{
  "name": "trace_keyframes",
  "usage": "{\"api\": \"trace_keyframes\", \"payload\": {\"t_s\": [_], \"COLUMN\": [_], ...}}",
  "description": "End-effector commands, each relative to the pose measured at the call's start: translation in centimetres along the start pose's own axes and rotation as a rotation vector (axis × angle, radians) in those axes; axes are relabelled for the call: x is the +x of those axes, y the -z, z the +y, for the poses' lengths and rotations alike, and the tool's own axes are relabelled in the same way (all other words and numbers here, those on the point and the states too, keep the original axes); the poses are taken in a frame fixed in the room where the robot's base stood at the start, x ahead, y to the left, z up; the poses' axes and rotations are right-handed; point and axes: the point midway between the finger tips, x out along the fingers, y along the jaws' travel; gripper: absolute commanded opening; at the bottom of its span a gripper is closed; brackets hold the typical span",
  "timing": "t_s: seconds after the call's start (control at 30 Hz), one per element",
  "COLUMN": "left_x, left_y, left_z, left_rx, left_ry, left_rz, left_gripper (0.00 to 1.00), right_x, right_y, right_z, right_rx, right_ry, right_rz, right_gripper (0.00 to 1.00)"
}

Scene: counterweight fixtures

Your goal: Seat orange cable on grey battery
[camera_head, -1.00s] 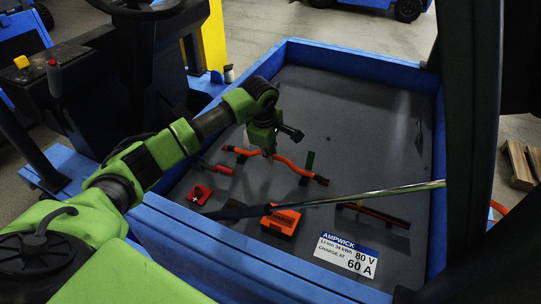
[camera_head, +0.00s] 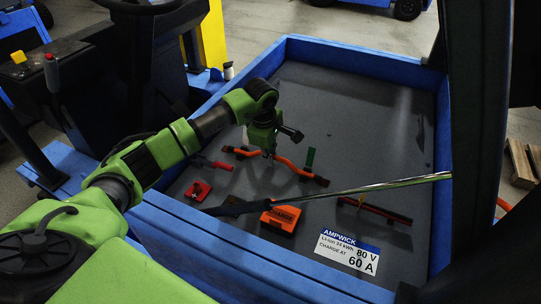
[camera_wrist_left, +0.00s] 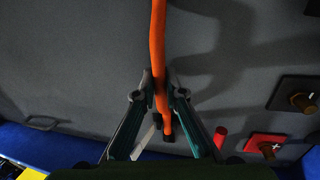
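The grey battery (camera_head: 375,110) is a wide grey top inside a blue rim, with an AMPWICK 80 V label at its near side. The orange cable (camera_head: 290,165), with dark ends, runs across it at the middle left. My left gripper (camera_head: 270,152) is over the cable's middle. In the left wrist view the fingers of my left gripper (camera_wrist_left: 160,97) are close on both sides of the orange cable (camera_wrist_left: 158,45), one dark end just past them. Whether the cable touches the battery top is hard to tell. My right gripper is not in view.
A red block (camera_head: 198,191) and a red-ended lead (camera_head: 217,165) lie at the left. An orange box (camera_head: 281,218) stands near the front rim. A shiny rod (camera_head: 380,186) crosses above the battery. The far grey area is clear.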

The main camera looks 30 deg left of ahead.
Motion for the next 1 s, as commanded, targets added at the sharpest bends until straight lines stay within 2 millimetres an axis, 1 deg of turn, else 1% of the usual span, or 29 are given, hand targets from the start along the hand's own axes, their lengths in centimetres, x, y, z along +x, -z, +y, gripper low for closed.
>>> {"api": "trace_keyframes", "payload": {"t_s": [0.03, 0.07, 0.37, 0.47, 0.57, 0.67, 0.8, 0.9, 1.0], "left_x": [-0.1, -0.1, 0.0, -0.5, -1.7, -3.7, -6.8, -8.8, -10.4], "left_y": [0.0, 0.0, 0.0, 0.0, 0.0, 0.1, 0.1, 0.0, 0.0], "left_z": [0.1, 0.1, -0.1, 0.0, 0.1, 0.1, 0.2, 0.1, 0.1], "left_rx": [-0.001, 0.000, 0.000, 0.000, 0.001, 0.001, 0.001, 0.002, 0.000], "left_ry": [-0.002, -0.002, 0.001, -0.001, -0.002, -0.004, -0.006, -0.005, -0.003], "left_rz": [-0.001, 0.000, 0.001, 0.000, 0.000, 0.001, 0.001, 0.001, 0.001], "left_gripper": [0.25, 0.29, 0.29, 0.29, 0.29, 0.29, 0.29, 0.29, 0.29], "right_x": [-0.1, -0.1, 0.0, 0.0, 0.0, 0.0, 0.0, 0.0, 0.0], "right_y": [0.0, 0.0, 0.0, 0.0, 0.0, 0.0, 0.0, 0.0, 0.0], "right_z": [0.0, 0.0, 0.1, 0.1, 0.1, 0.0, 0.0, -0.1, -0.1], "right_rx": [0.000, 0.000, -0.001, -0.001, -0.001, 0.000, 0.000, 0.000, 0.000], "right_ry": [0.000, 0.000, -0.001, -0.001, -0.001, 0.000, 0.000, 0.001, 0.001], "right_rz": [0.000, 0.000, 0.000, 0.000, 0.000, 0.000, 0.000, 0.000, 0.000], "right_gripper": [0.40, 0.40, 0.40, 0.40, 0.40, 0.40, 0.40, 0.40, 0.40]}}
